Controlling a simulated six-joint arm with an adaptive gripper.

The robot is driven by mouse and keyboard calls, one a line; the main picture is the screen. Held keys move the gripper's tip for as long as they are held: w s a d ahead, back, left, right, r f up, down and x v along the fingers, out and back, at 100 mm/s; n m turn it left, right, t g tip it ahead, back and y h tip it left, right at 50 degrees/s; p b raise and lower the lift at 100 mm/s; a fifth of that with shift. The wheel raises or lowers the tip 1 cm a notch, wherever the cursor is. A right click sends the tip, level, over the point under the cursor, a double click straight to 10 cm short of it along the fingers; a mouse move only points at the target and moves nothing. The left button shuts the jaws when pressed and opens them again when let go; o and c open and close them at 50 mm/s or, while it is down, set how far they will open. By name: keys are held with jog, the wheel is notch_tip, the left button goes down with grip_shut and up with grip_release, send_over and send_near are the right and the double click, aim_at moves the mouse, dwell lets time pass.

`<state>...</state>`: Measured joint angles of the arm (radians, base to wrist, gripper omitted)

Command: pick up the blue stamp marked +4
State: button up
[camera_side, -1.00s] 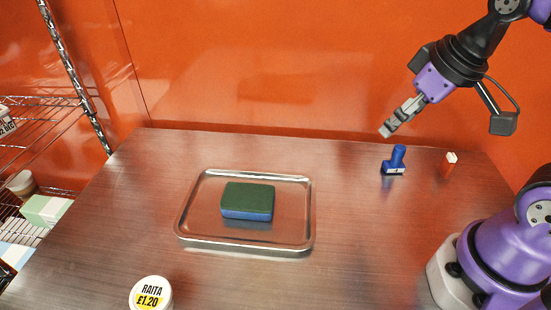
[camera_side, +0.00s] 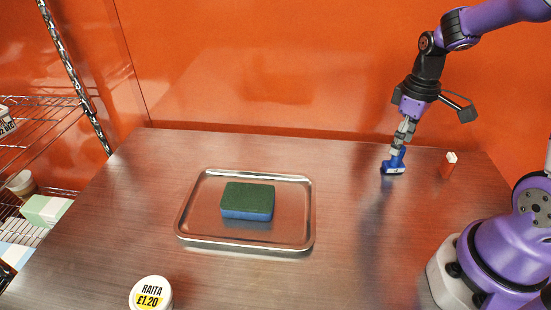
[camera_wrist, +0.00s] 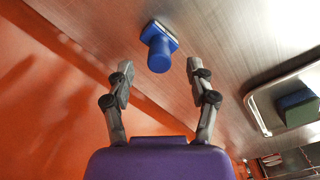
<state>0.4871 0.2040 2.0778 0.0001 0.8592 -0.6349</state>
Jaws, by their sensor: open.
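The blue stamp (camera_side: 393,164) stands upright on the table near the back right in the side view. Its marking cannot be read. It also shows in the wrist view (camera_wrist: 159,52), with its round handle toward me and its square base on the table. My gripper (camera_side: 401,147) points down at the stamp's handle in the side view, overlapping its top. In the wrist view my gripper (camera_wrist: 158,72) is open, with one finger on each side of the line to the stamp. The stamp lies just beyond the fingertips, and nothing is between the fingers.
A metal tray (camera_side: 306,213) holding a green and blue sponge (camera_side: 247,201) lies mid-table. A small red and white item (camera_side: 448,165) stands right of the stamp. An orange wall (camera_side: 270,70) rises behind the table.

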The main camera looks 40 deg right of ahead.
aim_at(395, 164)
notch_tip(395, 164, down, 4)
jog(key=shift+f, duration=0.1)
grip_shut()
jog(key=shift+r, duration=0.2)
